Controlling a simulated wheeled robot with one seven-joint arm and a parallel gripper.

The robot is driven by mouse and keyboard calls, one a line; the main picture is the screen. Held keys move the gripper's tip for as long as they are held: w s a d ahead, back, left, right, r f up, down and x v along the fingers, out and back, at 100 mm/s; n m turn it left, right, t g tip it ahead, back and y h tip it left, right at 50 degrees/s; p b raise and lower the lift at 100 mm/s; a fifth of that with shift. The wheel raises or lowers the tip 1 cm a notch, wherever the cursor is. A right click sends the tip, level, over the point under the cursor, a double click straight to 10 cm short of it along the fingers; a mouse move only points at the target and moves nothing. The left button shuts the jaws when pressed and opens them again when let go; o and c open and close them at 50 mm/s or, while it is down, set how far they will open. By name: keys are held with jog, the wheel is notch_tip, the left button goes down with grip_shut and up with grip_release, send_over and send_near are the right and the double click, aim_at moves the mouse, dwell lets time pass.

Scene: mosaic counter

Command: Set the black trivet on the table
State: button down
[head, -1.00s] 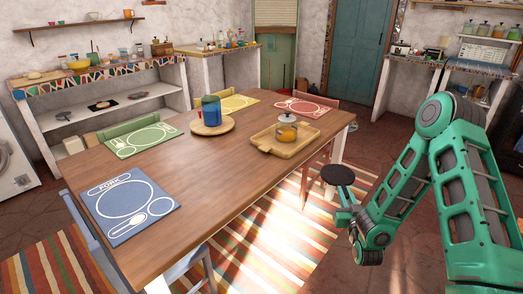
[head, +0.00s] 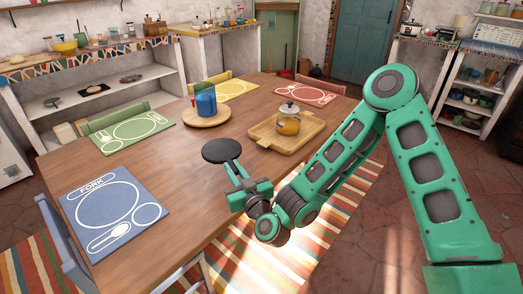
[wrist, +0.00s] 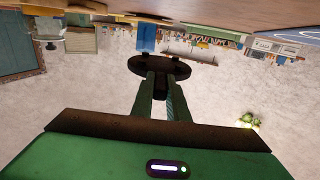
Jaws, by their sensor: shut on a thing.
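The black trivet (head: 221,150) is a flat round disc with a short handle. My gripper (head: 236,176) is shut on its handle and holds it over the near right part of the wooden table (head: 170,180). In the wrist view the trivet (wrist: 160,66) sits at the tips of my gripper (wrist: 160,88), with the table (wrist: 230,12) at the top of the inverted picture. I cannot tell exactly how high the trivet is above the tabletop.
A wooden tray (head: 262,132) with a lidded orange jar (head: 288,122) is to the right of the trivet. A round board (head: 192,118) with a blue cup (head: 205,98) is behind it. A blue placemat (head: 150,190) lies left. Bare tabletop lies between.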

send_over(260, 175)
jog(key=s, duration=0.2)
notch_tip(260, 175, down, 7)
jog(key=shift+w+r, duration=0.1)
jog(key=shift+r, duration=0.1)
jog(key=shift+f, duration=2)
jog(key=c, duration=1.7)
grip_release()
jog(key=v, duration=1.2)
jog(key=shift+a+f, duration=0.1)
